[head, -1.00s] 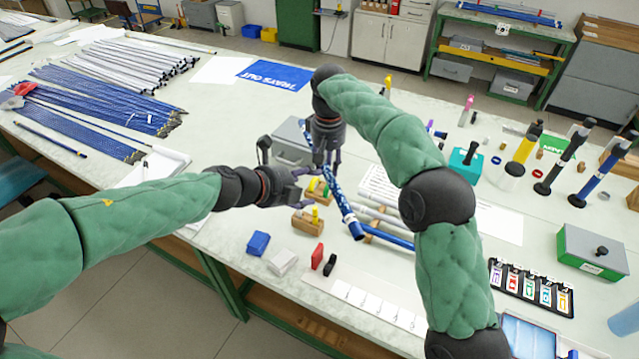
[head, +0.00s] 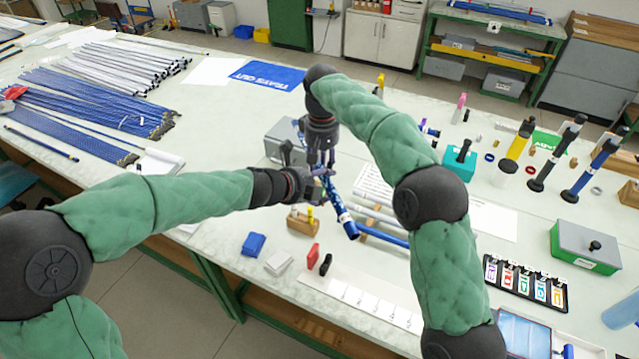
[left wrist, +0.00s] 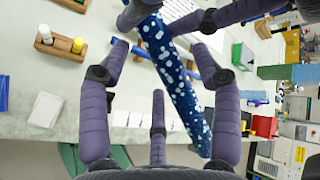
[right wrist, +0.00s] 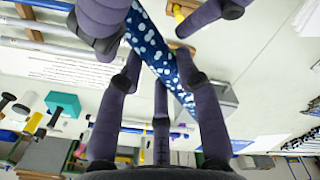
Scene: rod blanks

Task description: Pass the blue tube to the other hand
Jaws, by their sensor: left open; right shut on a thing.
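The blue tube (head: 340,208), dark blue with white speckles, hangs slanted above the table in the head view, its lower end toward the front. My right gripper (head: 322,160) is shut on it from above, near the upper part. My left gripper (head: 314,183) is open, at the tube just below the right one. In the left wrist view the tube (left wrist: 178,80) runs between and past my open left fingers; whether they touch it is unclear. The right wrist view shows the tube (right wrist: 155,50) crossing my right fingers, with left fingers at the top.
A blue block (head: 253,244) and a red block (head: 312,254) are near the front edge. A teal box (head: 458,160) stands to the right.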

